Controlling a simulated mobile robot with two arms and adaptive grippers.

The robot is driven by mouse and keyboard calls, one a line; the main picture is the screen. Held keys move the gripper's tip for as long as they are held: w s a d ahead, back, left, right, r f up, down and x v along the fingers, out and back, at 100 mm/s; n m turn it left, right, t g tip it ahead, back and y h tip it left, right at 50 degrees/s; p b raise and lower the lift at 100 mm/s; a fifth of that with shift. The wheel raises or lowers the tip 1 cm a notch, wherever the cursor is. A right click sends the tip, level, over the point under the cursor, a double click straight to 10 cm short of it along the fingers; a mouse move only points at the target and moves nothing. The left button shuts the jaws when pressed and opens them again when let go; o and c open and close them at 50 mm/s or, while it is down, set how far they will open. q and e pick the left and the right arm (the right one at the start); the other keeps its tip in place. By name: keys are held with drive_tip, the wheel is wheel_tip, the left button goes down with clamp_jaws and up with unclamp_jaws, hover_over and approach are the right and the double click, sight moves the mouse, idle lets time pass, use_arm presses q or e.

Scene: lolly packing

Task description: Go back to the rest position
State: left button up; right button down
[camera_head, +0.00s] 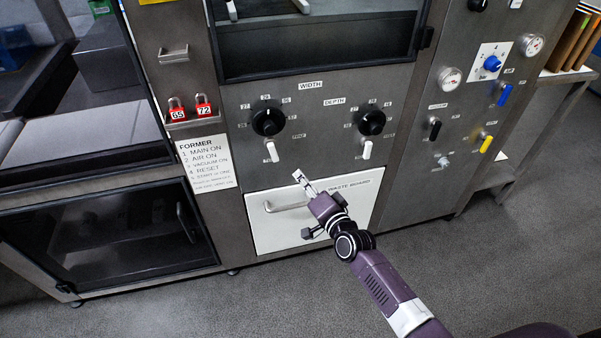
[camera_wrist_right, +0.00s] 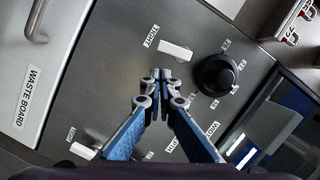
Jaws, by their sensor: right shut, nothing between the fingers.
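My right gripper (camera_head: 299,177) reaches up from the lower right in the head view, in front of the grey machine panel (camera_head: 315,160) and just above the white waste board drawer (camera_head: 350,205). In the right wrist view the fingertips of my right gripper (camera_wrist_right: 158,76) are together with nothing between them. They point at the panel below a white switch (camera_wrist_right: 175,51) and left of a black dial (camera_wrist_right: 215,75). I cannot tell whether they touch the panel. My left gripper is not in view.
The drawer's handle (camera_head: 284,207) is left of my right gripper. Two dials (camera_head: 268,121) (camera_head: 372,122) sit above. Two red padlocks (camera_head: 204,106) hang at left. Gauges, a blue knob (camera_head: 492,63) and levers are at right. Grey floor (camera_head: 520,260) is open at lower right.

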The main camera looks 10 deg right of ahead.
drive_tip(key=s+d+f+n+g+h, duration=0.1)
drive_tip(key=s+d+f+n+g, duration=0.1)
drive_tip(key=s+f, duration=0.7)
drive_tip(key=s+d+f+n+g+h, duration=0.1)
drive_tip(key=s+f+n+g, duration=0.3)
drive_tip(key=f, duration=0.9)
drive_tip(key=s+d+f+g, duration=0.1)
drive_tip(key=s+d+f, duration=0.1)
drive_tip(key=s+f, duration=0.8)
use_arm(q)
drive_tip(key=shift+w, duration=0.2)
use_arm(e)
drive_tip(key=s+d+f+n+g, duration=0.1)
drive_tip(key=s+f, duration=0.4)
drive_tip(key=s, duration=0.6)
drive_tip(key=s+d+f+n+g+h, duration=0.1)
drive_tip(key=s+d+f+n+g, duration=0.1)
drive_tip(key=s, duration=1)
drive_tip(key=s+d+f+n+g+h, duration=0.1)
drive_tip(key=s+f+n+g, duration=0.2)
drive_tip(key=s+f, duration=0.6)
drive_tip(key=s+g, duration=0.2)
drive_tip(key=s, duration=0.1)
drive_tip(key=shift+s+d, duration=0.2)
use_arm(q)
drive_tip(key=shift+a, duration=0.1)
